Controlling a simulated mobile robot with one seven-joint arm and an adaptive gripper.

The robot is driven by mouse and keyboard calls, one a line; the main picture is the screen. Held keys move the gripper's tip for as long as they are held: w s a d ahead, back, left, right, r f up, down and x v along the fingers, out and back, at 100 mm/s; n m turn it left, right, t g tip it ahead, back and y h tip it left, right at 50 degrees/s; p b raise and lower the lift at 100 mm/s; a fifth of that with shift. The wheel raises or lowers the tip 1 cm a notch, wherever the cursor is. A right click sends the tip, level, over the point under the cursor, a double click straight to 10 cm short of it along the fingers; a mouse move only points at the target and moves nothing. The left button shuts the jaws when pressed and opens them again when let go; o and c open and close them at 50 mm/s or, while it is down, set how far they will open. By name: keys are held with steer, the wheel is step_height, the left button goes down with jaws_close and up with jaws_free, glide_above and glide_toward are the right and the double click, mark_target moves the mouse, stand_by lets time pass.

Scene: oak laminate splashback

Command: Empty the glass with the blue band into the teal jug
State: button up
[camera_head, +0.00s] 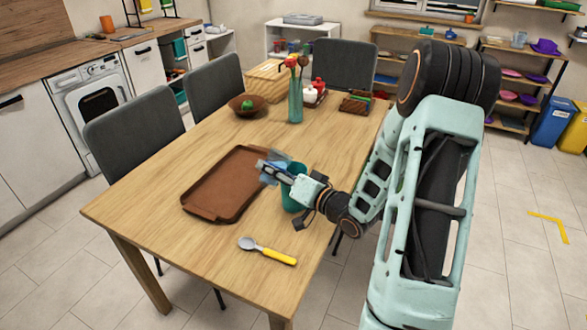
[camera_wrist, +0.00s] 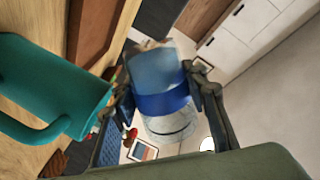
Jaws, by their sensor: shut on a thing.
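The glass with the blue band (camera_wrist: 165,103) is held between the fingers of my gripper (camera_wrist: 162,92) in the wrist view. It is strongly tilted compared with the jug, and a bluish tint shows inside one part of it. I cannot tell how much it holds. The teal jug (camera_head: 291,198) stands upright on the table, and its handle shows in the wrist view (camera_wrist: 50,90). In the head view my gripper (camera_head: 278,172) and the glass are just above the jug's rim, partly hiding its mouth. No stream of liquid is visible.
A brown tray (camera_head: 215,190) lies left of the jug. A spoon with a yellow handle (camera_head: 268,251) lies near the front edge. A teal vase with flowers (camera_head: 296,103), a bowl (camera_head: 248,108) and a wooden box (camera_head: 268,75) stand farther back. The table's front left is clear.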

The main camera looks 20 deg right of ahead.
steer(key=shift+f+m+g+y+p, duration=0.2)
steer(key=shift+f+m+p, duration=0.1)
steer(key=shift+m+p, duration=0.55)
steer(key=shift+f+m+g+y+p, duration=0.1)
steer(key=shift+f+m+g+p, duration=0.15)
steer(key=shift+m+p, duration=0.6)
stand_by(1.0)
steer(key=shift+r+m+p, duration=0.45)
steer(key=shift+m+p, duration=0.35)
steer(key=shift+p, duration=0.3)
steer(key=shift+w+d+r+m+p, duration=0.4)
steer(key=shift+d+m+p, duration=0.35)
steer(key=shift+p, duration=0.55)
stand_by(0.3)
steer(key=shift+w+d+r+m+y+p, duration=0.1)
steer(key=shift+r+m+y+p, duration=0.35)
steer(key=shift+m+p, duration=0.75)
stand_by(0.5)
steer(key=shift+n, duration=0.25)
